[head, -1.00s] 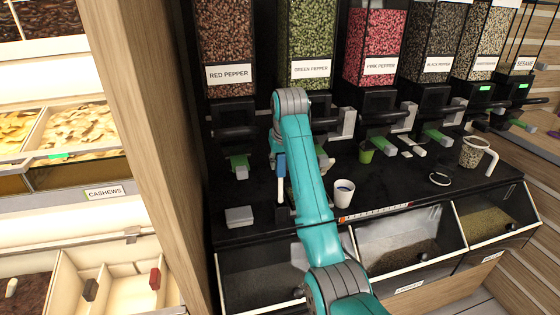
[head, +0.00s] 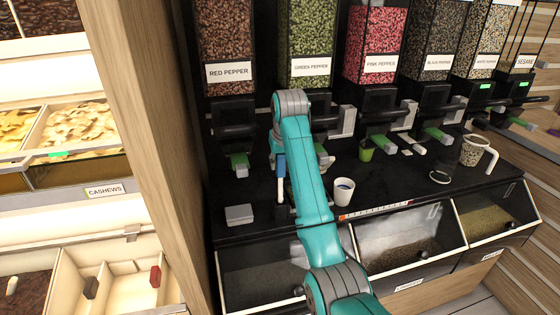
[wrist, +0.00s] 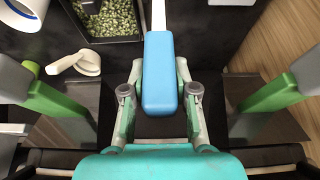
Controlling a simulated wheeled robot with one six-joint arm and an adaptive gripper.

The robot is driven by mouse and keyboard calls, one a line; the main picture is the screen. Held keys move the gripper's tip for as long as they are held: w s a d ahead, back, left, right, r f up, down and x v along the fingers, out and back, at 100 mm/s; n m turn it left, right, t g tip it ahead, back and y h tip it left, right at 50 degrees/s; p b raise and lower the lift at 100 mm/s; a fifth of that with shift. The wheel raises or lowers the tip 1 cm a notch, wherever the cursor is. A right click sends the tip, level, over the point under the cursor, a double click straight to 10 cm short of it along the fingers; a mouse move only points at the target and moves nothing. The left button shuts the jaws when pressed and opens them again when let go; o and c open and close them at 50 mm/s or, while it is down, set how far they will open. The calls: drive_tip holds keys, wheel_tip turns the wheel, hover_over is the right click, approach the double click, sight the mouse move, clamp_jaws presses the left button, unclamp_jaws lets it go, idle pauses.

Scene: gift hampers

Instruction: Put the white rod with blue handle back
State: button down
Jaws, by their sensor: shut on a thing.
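The white rod with blue handle shows in the head view just left of my arm, its blue handle (head: 281,165) up and its white shaft (head: 281,190) pointing down, roughly upright. A small dark block (head: 283,212) is at its lower end; I cannot tell whether they touch. In the wrist view my gripper (wrist: 160,92) is shut on the blue handle (wrist: 159,70), with a finger on each side. The white shaft (wrist: 158,14) runs away toward the top edge, beside a dark container of green pepper.
A white cup (head: 343,190) stands right of my arm, and a grey box (head: 239,214) lies left. Pepper dispensers with green levers (head: 239,165) overhang the black counter behind. Clear-fronted bins (head: 410,238) line the front. A wooden post (head: 150,140) stands at left.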

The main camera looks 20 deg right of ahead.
sight(280, 179)
drive_tip(key=shift+f, duration=3.25)
idle(3.6)
drive_tip(key=c, duration=0.8)
unclamp_jaws()
drive_tip(key=o, duration=0.6)
